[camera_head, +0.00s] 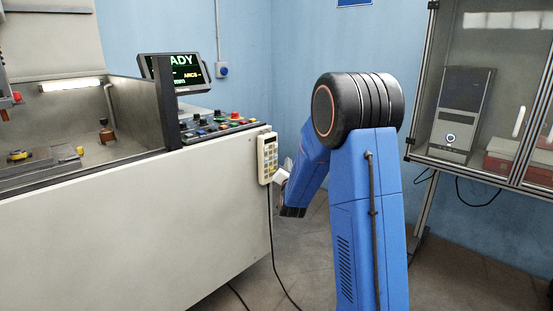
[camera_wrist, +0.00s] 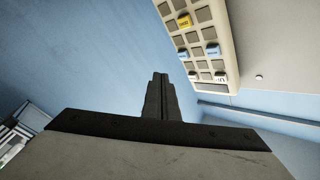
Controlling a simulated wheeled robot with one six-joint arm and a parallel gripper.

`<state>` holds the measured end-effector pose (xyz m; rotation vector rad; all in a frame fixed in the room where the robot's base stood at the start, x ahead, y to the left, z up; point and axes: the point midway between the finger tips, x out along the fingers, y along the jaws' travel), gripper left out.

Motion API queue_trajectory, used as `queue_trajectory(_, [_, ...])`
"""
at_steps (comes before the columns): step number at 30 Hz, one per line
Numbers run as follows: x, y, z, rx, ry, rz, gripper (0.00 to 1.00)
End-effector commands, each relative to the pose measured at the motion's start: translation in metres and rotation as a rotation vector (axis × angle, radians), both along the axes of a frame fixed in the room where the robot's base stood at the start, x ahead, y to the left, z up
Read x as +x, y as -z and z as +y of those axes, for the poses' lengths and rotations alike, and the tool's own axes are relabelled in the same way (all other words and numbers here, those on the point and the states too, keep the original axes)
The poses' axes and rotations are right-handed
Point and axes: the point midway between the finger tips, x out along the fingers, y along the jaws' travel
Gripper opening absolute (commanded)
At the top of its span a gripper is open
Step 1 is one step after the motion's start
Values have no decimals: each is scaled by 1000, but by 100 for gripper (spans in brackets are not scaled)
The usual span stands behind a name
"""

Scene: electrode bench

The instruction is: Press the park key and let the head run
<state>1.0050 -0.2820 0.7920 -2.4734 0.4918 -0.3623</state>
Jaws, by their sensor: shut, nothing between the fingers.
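A cream key pendant (camera_head: 267,157) hangs on the right end of the machine, with a cable running down from it. In the wrist view the pendant (camera_wrist: 233,45) fills the upper right. It carries grey keys, a yellow key (camera_wrist: 184,20), blue keys (camera_wrist: 212,50) and pale keys along its lower edge. I cannot read which key is park. My gripper (camera_wrist: 160,78) is shut and empty, its tips left of the pendant's lower end in that view; no contact shows. In the head view its fingertips are hard to make out beside the pendant.
The machine's front panel (camera_head: 140,230) stands left of my arm. A display (camera_head: 175,72) reading "ADY" and a button panel (camera_head: 215,126) sit above it. A tank with fixtures (camera_head: 107,132) lies left. A glazed cabinet (camera_head: 480,85) stands right. Floor shows between.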

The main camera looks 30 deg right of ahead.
Motion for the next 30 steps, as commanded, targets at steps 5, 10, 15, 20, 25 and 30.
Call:
queue_trajectory(5, [18,1,7,0,-1,1,0])
queue_trajectory(10, [29,0,10,1,-1,0,0])
queue_trajectory(15, [33,0,12,0,1,0,0])
queue_trajectory(20, [33,0,12,0,1,0,0])
queue_trajectory(25, [33,0,12,0,1,0,0])
queue_trajectory(30, [33,0,12,0,1,0,0])
